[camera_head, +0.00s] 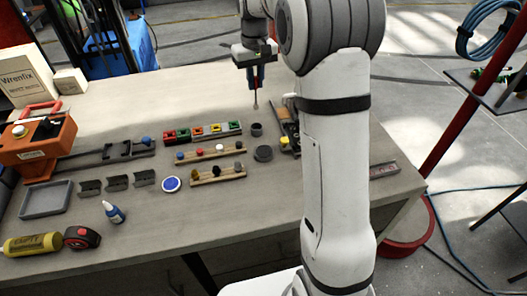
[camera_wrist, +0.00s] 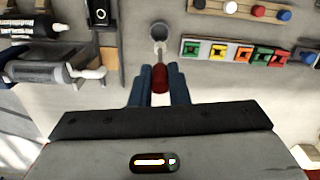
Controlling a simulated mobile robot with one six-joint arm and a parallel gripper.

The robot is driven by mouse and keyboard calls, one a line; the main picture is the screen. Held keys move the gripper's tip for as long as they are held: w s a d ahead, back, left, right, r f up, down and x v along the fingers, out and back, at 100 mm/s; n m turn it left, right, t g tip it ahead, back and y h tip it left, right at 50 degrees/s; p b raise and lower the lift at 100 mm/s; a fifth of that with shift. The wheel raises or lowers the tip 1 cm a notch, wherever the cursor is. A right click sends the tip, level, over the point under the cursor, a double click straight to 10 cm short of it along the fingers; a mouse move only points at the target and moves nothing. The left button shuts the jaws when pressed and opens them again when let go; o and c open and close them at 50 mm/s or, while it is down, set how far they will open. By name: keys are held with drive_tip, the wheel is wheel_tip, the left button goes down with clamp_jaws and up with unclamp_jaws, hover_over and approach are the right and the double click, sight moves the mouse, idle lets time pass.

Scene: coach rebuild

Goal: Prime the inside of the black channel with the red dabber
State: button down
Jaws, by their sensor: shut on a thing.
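My gripper (camera_head: 256,88) is above the back middle of the bench, pointing down. In the wrist view its blue fingers (camera_wrist: 160,85) are shut on the red dabber (camera_wrist: 160,77). The dabber's thin shaft and pale grey tip point away from the fingers; the tip also shows in the head view (camera_head: 256,106), apart from the things around it. Several short dark channel pieces (camera_head: 117,183) stand in a row at the front left, far from my gripper. I cannot tell which of them is the black channel; their insides are only partly visible.
A dark cup (camera_head: 257,130) and a dark round lid (camera_head: 263,153) stand below my gripper. A grey tray (camera_head: 46,212) is at left.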

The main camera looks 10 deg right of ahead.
idle(0.5)
drive_tip(key=s+f+b, duration=0.1)
drive_tip(key=s+f, duration=0.1)
drive_tip(key=s, duration=0.8)
drive_tip(key=shift+f+b, duration=2.3)
drive_tip(key=shift+f, duration=0.55)
drive_tip(key=shift+f, duration=0.6)
drive_tip(key=shift+r, duration=0.1)
wheel_tip(320, 180, up, 7)
drive_tip(key=p, duration=0.5)
drive_tip(key=shift+a, duration=0.1)
